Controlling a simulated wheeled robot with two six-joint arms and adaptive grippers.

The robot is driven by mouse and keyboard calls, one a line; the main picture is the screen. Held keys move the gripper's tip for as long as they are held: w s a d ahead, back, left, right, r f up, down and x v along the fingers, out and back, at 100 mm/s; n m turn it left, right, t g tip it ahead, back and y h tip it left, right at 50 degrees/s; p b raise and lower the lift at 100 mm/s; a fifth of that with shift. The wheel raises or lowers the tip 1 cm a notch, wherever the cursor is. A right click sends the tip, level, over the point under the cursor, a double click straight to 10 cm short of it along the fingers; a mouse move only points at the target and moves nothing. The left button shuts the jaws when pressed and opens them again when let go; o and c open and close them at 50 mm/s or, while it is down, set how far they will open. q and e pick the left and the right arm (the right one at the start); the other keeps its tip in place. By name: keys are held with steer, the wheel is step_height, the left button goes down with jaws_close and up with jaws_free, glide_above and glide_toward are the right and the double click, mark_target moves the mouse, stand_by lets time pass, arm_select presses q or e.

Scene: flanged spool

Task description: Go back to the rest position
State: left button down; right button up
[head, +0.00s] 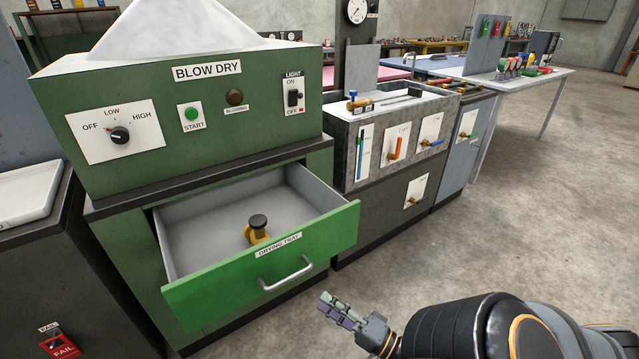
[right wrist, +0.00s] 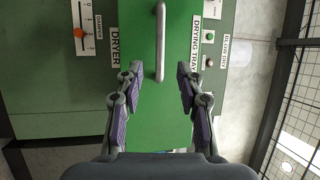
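My right gripper (head: 340,308) is in front of the open green drying tray drawer (head: 205,295), low and to the right of its handle (head: 286,273). In the right wrist view its two fingers (right wrist: 159,82) stand apart with nothing between them. The drawer handle (right wrist: 160,42) is ahead of the fingertips, and I see no contact. A yellow flanged spool (head: 257,235) with a dark top stands inside the drawer. My left gripper is in neither view.
The green blow dry cabinet (head: 200,125) stands above the drawer, which sticks out into the room. A grey station with coloured handles (head: 395,145) is right of it. A red fail box (head: 60,345) is at lower left. Open floor (head: 530,210) lies at right.

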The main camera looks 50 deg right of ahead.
stand_by(0.5)
